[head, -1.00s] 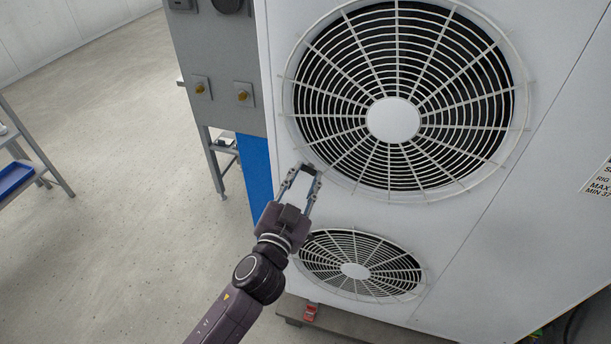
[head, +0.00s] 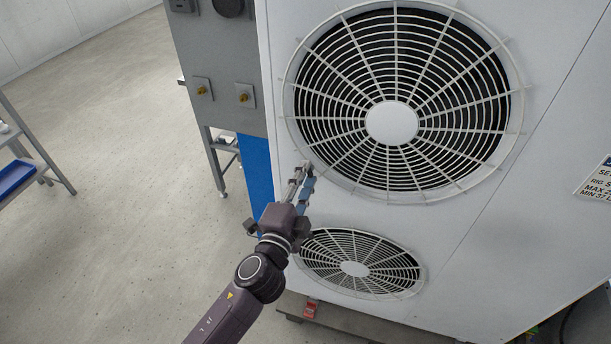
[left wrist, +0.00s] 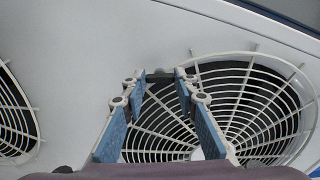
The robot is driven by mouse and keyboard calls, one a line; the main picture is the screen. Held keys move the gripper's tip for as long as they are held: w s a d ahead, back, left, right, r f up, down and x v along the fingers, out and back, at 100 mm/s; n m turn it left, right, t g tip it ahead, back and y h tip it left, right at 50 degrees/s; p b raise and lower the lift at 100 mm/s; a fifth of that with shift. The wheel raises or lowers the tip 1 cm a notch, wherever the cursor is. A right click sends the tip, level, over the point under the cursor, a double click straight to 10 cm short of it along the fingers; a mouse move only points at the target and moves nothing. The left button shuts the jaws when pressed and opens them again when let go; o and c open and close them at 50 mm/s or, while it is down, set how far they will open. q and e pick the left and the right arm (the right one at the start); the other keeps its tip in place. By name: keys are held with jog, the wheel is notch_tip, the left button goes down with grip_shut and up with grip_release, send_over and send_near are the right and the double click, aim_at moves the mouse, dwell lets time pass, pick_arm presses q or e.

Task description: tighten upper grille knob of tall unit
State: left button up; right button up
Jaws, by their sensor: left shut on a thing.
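The tall white unit (head: 470,235) has a large upper grille (head: 392,122) and a smaller lower grille (head: 354,268). My left gripper (head: 306,170) is at the lower left rim of the upper grille. In the head view the fingers mostly cover the knob. The left gripper (left wrist: 159,82) also shows in the wrist view, with its blue-padded fingers on both sides of the knob. The right gripper is not in view.
A grey panel (head: 222,60) with two brass fittings stands left of the unit, above a blue panel (head: 257,172). A rack with a blue tray (head: 14,178) stands at the far left. A red part (head: 310,309) is low at the unit's base. The floor between is clear.

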pick_arm(q)
jog(key=shift+m, duration=1.1)
jog(key=o, duration=1.2)
jog(key=shift+c, duration=0.2)
jog(key=v, duration=1.2)
